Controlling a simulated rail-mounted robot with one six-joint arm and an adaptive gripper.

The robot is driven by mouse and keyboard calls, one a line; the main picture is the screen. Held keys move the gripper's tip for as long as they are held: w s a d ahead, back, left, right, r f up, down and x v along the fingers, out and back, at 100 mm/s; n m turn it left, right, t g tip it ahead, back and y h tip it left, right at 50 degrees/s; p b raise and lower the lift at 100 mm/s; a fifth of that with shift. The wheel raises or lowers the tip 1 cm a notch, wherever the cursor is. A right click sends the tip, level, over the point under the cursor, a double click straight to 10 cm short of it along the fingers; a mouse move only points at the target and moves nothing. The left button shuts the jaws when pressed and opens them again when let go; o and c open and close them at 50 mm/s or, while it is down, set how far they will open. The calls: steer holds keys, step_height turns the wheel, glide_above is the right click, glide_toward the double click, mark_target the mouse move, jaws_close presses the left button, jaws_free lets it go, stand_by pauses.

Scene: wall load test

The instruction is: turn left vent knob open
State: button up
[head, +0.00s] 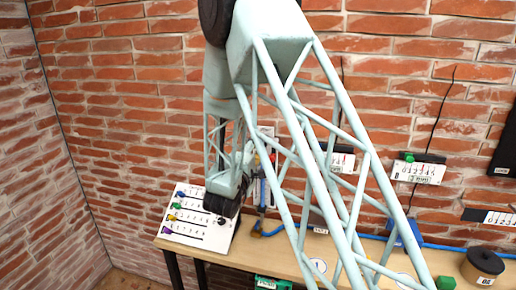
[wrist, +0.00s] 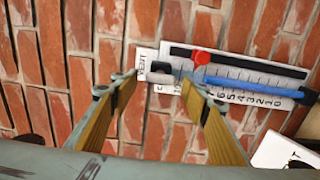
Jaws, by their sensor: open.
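In the wrist view a white panel lettered VENT (wrist: 142,66) is on the brick wall, with a small dark knob-like piece (wrist: 160,68) beside the lettering. My gripper (wrist: 158,80) is open, its two yellow-padded fingers spread apart with nothing held. In the picture the dark piece shows between the fingertips; whether either finger touches it I cannot tell. The way the knob is turned is not clear. In the head view my arm covers most of this part of the wall.
Beside the knob are a numbered scale (wrist: 235,80), a red knob (wrist: 201,57) and a blue bar (wrist: 252,87). In the head view a white slider panel (head: 187,236) stands on the wooden table (head: 265,262). A dark round pot (head: 484,262) is at right.

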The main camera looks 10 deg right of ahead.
steer(key=v, duration=1)
steer(key=shift+s, duration=0.25)
steer(key=shift+w+a, duration=0.1)
stand_by(0.3)
steer(key=s+a+r+m+g+y+b, duration=0.1)
steer(key=s+r+m+g+y+b, duration=0.25)
steer(key=s, duration=0.85)
steer(key=s+a+r+m+g+y+b, duration=0.1)
steer(key=s+m+g+y+b, duration=0.25)
steer(key=s+y, duration=0.6)
steer(key=s+d+f+m+g+h+b, duration=0.1)
steer(key=s+d, duration=0.3)
steer(key=s, duration=1.2)
steer(key=s+d+f+m+g+h+b, duration=0.1)
steer(key=s+d+f+m+g+h, duration=0.1)
steer(key=s, duration=1.4)
steer(key=d+m+g+h, duration=0.1)
steer(key=d+m, duration=0.1)
steer(key=shift+s+f+m+g+h, duration=0.2)
steer(key=shift+m+g+h, duration=0.1)
steer(key=shift+g, duration=0.1)
steer(key=shift+d, duration=0.1)
steer(key=shift+c, duration=0.7)
